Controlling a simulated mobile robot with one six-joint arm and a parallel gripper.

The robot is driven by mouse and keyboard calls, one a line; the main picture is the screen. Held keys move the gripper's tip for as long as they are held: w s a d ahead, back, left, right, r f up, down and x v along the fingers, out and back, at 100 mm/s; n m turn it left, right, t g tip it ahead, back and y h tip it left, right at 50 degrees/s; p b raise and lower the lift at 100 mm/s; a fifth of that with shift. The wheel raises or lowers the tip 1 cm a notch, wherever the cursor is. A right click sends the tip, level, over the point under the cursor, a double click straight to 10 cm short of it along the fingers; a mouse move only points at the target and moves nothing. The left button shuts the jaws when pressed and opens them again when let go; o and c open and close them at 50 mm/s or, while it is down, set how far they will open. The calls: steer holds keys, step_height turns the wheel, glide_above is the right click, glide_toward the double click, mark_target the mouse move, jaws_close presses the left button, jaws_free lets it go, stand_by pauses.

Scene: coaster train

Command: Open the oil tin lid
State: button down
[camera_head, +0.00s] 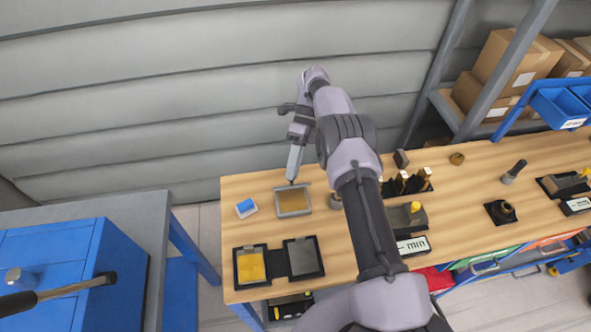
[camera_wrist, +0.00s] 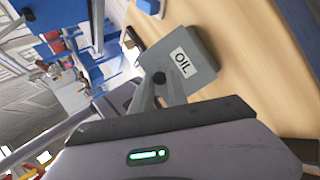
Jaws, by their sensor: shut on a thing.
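The oil tin (camera_head: 281,206) is a shallow grey square tray on the wooden bench. Its amber inside is uncovered in the head view. My gripper (camera_head: 297,142) is above the back of the tin. In the wrist view, my gripper (camera_wrist: 160,90) is shut on the oil tin lid (camera_wrist: 203,63), a grey plate with a white OIL label, by its edge near the fingers. The lid is tilted up. In the head view it seems to be the narrow grey shape over the tin's back edge; whether it still touches the tin is unclear.
A small blue and white block (camera_head: 246,208) lies left of the tin. A dark double tray (camera_head: 276,262) with a yellow pad and a grey pad is in front. My arm hides part of the bench. Dark holders (camera_head: 405,185) stand to the right.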

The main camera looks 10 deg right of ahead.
steer(key=c, duration=1.3)
jaws_free()
